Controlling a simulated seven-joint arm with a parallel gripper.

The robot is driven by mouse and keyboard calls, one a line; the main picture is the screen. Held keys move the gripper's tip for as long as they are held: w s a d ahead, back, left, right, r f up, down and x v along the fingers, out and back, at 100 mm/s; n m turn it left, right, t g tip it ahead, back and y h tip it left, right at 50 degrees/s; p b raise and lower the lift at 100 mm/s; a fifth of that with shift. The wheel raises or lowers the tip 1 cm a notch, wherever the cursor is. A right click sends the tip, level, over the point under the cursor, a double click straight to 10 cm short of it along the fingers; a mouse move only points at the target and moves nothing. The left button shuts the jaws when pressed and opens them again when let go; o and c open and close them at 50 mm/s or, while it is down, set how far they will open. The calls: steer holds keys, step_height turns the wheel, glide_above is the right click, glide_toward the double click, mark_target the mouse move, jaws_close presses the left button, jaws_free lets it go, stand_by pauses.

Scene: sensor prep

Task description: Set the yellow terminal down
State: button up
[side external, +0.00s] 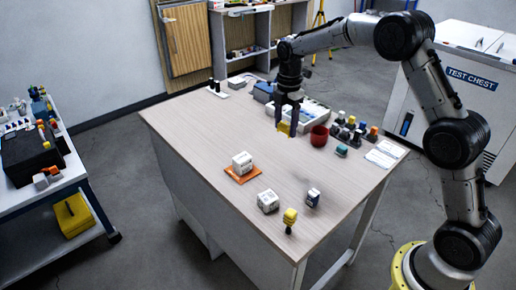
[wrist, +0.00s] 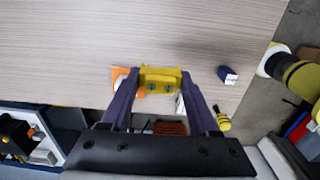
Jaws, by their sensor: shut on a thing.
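The yellow terminal (wrist: 161,79) is between the fingertips of my gripper (wrist: 160,92) in the wrist view, with two dark round spots on its near face. In the side external view, my gripper (side external: 289,112) points down and is shut on the yellow terminal (side external: 283,128) over the far half of the wooden table (side external: 205,130). The terminal seems to be clear of the tabletop, but its exact height is hard to tell. My fingers hide part of it.
A red cup (side external: 319,136) and a white tray (side external: 312,112) are close to the gripper. A white cube (side external: 242,163) sits on an orange mat (side external: 238,177). Another white cube (side external: 268,201), a small blue-and-white item (side external: 313,197) and a yellow-topped black item (side external: 290,217) stand nearer. The left tabletop is clear.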

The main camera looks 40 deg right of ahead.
steer(key=w+f, duration=0.5)
steer(key=w, duration=0.4)
glide_above(258, 148)
steer(key=s, duration=0.1)
step_height(258, 148, down, 4)
steer(key=shift+a+f, duration=0.1)
steer(key=shift+f, duration=0.1)
steer(key=shift+w+f, duration=0.55)
steer(key=shift+f, duration=1.65)
steer(key=shift+f, duration=0.15)
steer(key=o, duration=1.3)
steer(key=shift+r, duration=4)
